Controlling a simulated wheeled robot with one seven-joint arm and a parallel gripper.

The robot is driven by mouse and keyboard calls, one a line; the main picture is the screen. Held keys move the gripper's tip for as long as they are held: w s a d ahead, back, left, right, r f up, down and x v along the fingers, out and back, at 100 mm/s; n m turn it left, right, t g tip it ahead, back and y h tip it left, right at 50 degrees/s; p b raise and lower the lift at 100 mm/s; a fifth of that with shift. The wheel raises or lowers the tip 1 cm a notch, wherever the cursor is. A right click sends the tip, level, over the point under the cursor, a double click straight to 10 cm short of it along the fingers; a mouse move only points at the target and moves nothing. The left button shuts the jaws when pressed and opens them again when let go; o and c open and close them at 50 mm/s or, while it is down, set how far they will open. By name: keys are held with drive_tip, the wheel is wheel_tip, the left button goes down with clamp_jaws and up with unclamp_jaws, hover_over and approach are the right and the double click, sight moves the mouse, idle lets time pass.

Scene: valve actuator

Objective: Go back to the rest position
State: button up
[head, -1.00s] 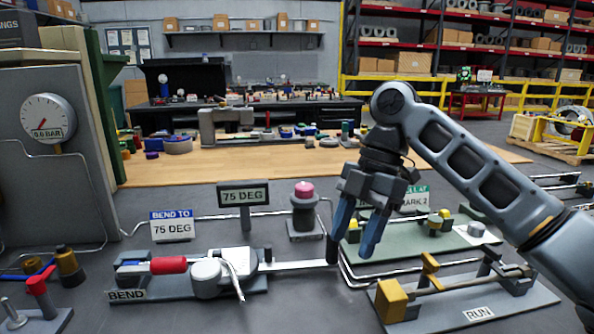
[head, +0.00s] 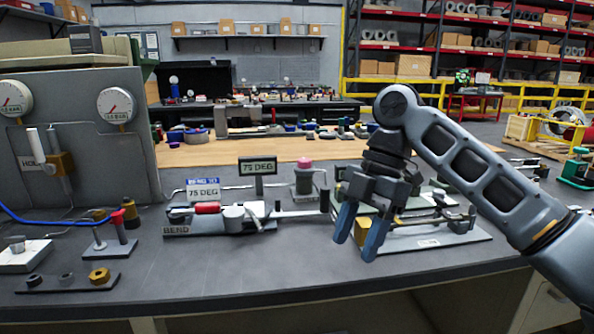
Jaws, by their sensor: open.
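My gripper (head: 360,240) hangs at the right of the head view, fingers pointing down, open and empty. It is in front of the run fixture (head: 440,238), a grey plate with a yellow block and a rod, and hides part of it. My arm reaches in from the right edge. The bending fixture (head: 215,226), with a red grip and a grey round head, stands to the left of my gripper and apart from it.
A pressure panel (head: 75,165) with two gauges stands at the left. A red-topped valve (head: 127,212) and a plate with fittings (head: 66,280) lie near the front left. The sign (head: 258,166) reads 75 DEG. The bench front (head: 300,265) is clear.

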drive_tip(key=s+a+f+m+t+y, duration=0.45)
drive_tip(key=a+f+m+y, duration=0.2)
drive_tip(key=a+f, duration=0.7)
drive_tip(key=s+f+m+t, duration=0.6)
drive_tip(key=s+m, duration=0.2)
drive_tip(key=m, duration=0.1)
drive_tip(key=s+d+f+m+t+h+p, duration=0.1)
drive_tip(key=s+d+f+m+t+h, duration=0.15)
drive_tip(key=s+d+m, duration=0.4)
drive_tip(key=s+d+f+m+t+h, duration=0.2)
drive_tip(key=s+d+m+t+h, duration=0.15)
drive_tip(key=s+d, duration=0.6)
drive_tip(key=s+d+r+h, duration=0.1)
drive_tip(key=s+d+r, duration=0.2)
drive_tip(key=s, duration=0.3)
drive_tip(key=s+d+r+h, duration=0.1)
drive_tip(key=s+d+r, duration=0.2)
drive_tip(key=s+r, duration=0.2)
drive_tip(key=s+d+r+t+h, duration=0.1)
drive_tip(key=s+d+r+h, duration=0.1)
drive_tip(key=s, duration=0.5)
wheel_tip(320, 180, up, 2)
drive_tip(key=shift+d+r+p, duration=0.15)
drive_tip(key=shift+d+p, duration=0.25)
drive_tip(key=shift+d, duration=0.25)
